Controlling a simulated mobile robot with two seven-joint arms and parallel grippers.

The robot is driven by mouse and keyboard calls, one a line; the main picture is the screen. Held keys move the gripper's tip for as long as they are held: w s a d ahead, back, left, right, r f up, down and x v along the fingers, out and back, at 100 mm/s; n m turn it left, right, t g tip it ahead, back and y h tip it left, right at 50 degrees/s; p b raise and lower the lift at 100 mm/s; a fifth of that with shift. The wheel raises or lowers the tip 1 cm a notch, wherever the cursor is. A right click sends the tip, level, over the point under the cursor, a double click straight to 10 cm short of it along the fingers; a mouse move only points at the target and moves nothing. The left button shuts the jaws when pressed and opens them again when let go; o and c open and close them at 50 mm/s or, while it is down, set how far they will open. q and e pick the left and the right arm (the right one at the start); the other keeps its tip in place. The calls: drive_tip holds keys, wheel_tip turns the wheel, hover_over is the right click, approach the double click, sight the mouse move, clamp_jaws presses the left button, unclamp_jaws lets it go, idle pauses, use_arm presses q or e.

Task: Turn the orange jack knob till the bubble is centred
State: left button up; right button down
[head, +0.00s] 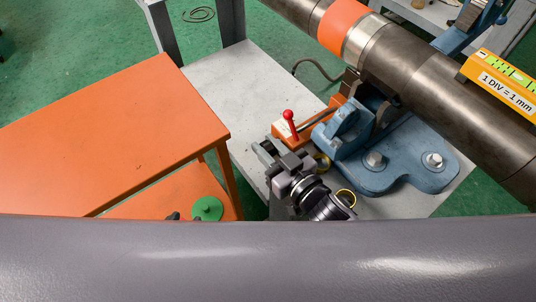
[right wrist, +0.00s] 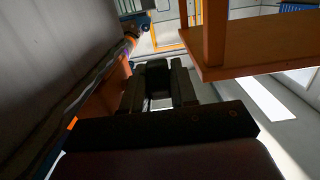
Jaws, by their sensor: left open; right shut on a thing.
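My right gripper (head: 268,150) is at the edge of the grey bench, just left of the blue pipe vise (head: 350,125). It is shut; in the right wrist view (right wrist: 158,95) a dark block sits between its fingers, too shaded to name. I cannot make out the orange jack knob. A red-ball lever (head: 288,115) stands on an orange base (head: 320,125) beside the vise. The yellow level (head: 505,92), marked "1 DIV = 1 mm", rests on the pipe (head: 410,75). Its bubble position is unclear.
An orange table (head: 110,130) stands at the left, with a green round piece (head: 207,208) near its lower shelf. The grey bench (head: 245,75) has free room behind the lever. A coiled cable (head: 199,14) lies on the green floor.

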drive_tip(key=shift+f, duration=0.2)
drive_tip(key=shift+r+t+b, duration=0.15)
drive_tip(key=shift+t+b, duration=0.15)
drive_tip(key=shift+b, duration=0.15)
drive_tip(key=shift+r, duration=0.1)
drive_tip(key=c, duration=1.3)
unclamp_jaws()
drive_tip(key=shift+o, duration=0.2)
